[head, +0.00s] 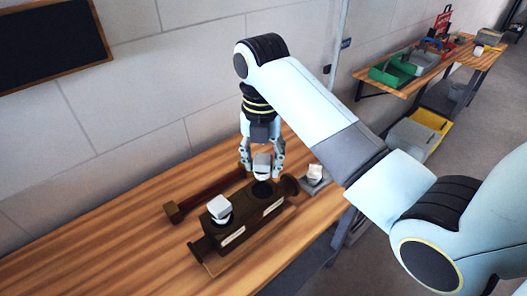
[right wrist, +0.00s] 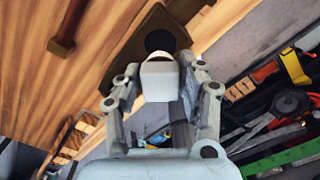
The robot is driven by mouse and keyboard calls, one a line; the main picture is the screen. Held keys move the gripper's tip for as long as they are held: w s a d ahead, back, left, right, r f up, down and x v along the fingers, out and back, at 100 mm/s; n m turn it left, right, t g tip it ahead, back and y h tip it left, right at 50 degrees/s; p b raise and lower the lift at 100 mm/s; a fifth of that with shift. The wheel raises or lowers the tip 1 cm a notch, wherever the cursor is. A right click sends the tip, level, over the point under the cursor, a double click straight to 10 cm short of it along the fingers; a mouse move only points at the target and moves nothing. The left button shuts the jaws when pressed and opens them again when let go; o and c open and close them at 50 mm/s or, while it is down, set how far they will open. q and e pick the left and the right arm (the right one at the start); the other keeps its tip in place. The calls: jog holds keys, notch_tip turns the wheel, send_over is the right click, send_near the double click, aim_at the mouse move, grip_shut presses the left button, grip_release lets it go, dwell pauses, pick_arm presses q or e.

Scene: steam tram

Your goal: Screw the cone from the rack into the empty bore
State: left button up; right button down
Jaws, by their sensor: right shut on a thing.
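A dark brown block (head: 242,222) lies on the wooden table. A pale cone with a square head (head: 219,206) sits in its left part. The empty bore (head: 262,189) is a dark round hole at its right part; it also shows in the right wrist view (right wrist: 158,40). My right gripper (head: 263,173) is shut on another pale, square-headed cone (right wrist: 160,82), close above the bore. I cannot tell whether its tip touches the bore. A small grey rack (head: 319,187) with a pale piece on it stands right of the block. My left gripper is not in view.
A brown bar with a hexagonal end (head: 190,205) lies behind the block, near the wall. The wooden table (head: 100,240) is clear at left. A far bench holds green and grey bins (head: 392,70), with a yellow bin (head: 432,121) below.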

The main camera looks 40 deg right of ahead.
jog(key=shift+f+b, duration=0.55)
jog(key=shift+f, duration=1.9)
jog(key=shift+r+m+p, duration=0.15)
jog(key=shift+m+p, duration=0.45)
jog(key=shift+p, duration=0.1)
jog(key=m, duration=0.2)
jog(key=shift+m, duration=0.4)
